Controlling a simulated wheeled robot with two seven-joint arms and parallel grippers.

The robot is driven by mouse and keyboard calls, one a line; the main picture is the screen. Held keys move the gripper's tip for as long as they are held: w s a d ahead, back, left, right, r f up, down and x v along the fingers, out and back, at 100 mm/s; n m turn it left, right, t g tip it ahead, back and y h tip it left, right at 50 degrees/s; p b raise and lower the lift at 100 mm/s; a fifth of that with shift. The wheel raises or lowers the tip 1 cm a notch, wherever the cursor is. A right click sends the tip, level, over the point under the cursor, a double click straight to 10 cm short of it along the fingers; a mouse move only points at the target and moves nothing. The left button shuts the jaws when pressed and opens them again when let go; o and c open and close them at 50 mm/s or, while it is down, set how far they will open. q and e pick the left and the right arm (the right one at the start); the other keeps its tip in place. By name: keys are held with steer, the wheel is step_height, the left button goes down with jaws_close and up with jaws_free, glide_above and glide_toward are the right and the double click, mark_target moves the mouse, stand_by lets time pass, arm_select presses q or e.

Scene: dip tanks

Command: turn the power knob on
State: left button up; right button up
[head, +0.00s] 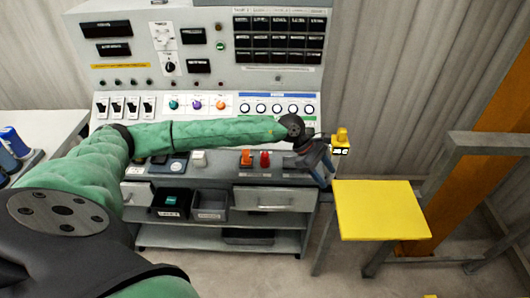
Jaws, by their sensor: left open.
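A grey control panel (205,80) stands against the back wall. A black rotary knob (170,67) sits on its upper face, left of the middle. Teal (174,104), purple (196,104) and orange (221,104) knobs sit on the lower face. The labels are too small to read, so I cannot tell which is the power knob. My left arm crosses in front of the panel's lower part. My left gripper (324,167) is open at the desk's right end, just below a small yellow box (341,146) with a yellow top. My right gripper is not in view.
A yellow-topped stand (382,210) is right of the desk, beside a grey metal frame (485,143). Orange and red items (255,159) stand on the desk. Black bins (171,204) sit on the shelf below. Open floor lies in front.

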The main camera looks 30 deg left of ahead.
arm_select(q)
steer(key=w+a+m+y, duration=0.15)
steer(key=a+y, duration=0.25)
steer(key=a, duration=0.7)
steer(key=r+g+y, duration=0.1)
steer(key=y, duration=0.3)
glide_above(265, 154)
steer(key=shift+d+r+m, duration=0.2)
steer(key=shift+d+m, duration=0.05)
steer(key=shift+a+y, duration=0.25)
steer(key=shift+y, duration=0.05)
steer(key=shift+f, duration=0.2)
step_height(265, 154, down, 5)
steer(key=p, duration=0.2)
steer(key=shift+p, duration=0.3)
steer(key=shift+f+p, duration=0.3)
steer(key=shift+f, duration=0.9)
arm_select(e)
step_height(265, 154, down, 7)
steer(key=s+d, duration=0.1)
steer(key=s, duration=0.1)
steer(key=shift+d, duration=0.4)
arm_select(q)
steer(key=c, duration=1)
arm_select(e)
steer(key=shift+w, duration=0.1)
